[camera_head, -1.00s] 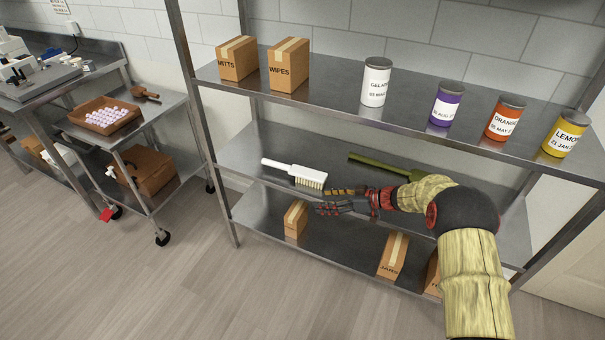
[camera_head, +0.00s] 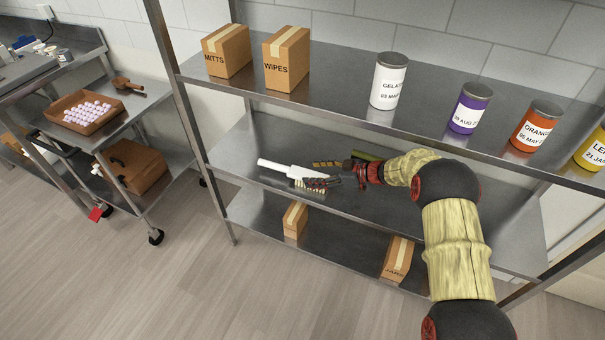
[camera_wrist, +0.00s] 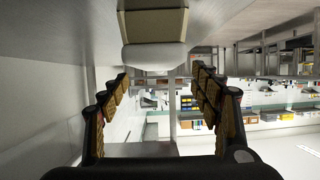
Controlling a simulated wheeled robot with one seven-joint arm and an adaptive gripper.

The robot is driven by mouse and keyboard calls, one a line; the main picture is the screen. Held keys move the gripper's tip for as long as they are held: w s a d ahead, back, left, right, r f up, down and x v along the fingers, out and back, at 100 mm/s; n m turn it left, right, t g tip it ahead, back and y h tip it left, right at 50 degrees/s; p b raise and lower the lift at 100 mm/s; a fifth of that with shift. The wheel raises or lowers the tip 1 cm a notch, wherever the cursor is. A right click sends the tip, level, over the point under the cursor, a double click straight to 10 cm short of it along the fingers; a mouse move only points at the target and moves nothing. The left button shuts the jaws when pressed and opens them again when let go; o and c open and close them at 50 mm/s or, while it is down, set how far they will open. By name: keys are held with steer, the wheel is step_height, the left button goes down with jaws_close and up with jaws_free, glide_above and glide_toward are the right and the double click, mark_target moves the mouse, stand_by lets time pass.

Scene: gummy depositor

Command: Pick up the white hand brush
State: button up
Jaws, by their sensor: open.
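The white hand brush (camera_head: 277,165) lies on the middle shelf, its handle pointing left and its pale bristles facing down. My gripper (camera_head: 316,173) is open at the brush's head end, on the right. In the head view one finger shows behind the head and the other in front of it, hiding part of the bristles. In the wrist view the brush (camera_wrist: 154,56) is at the top centre, lined up with the gap between my spread fingers (camera_wrist: 158,88). I see no clear contact.
A green brush (camera_head: 366,156) lies behind my gripper on the middle shelf (camera_head: 250,150). The top shelf close above holds boxes, a white can (camera_head: 389,82), a purple can (camera_head: 468,108) and others. Boxes (camera_head: 295,220) stand on the bottom shelf. The middle shelf is clear left of the handle.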

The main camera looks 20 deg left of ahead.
mark_target(302, 172)
steer(key=shift+p+x, duration=1.15)
steer(key=shift+x, duration=1.55)
steer(key=shift+w+f, duration=0.15)
steer(key=shift+w, duration=0.1)
steer(key=shift+c, duration=1)
steer(key=c, duration=1.1)
steer(key=shift+c, duration=0.3)
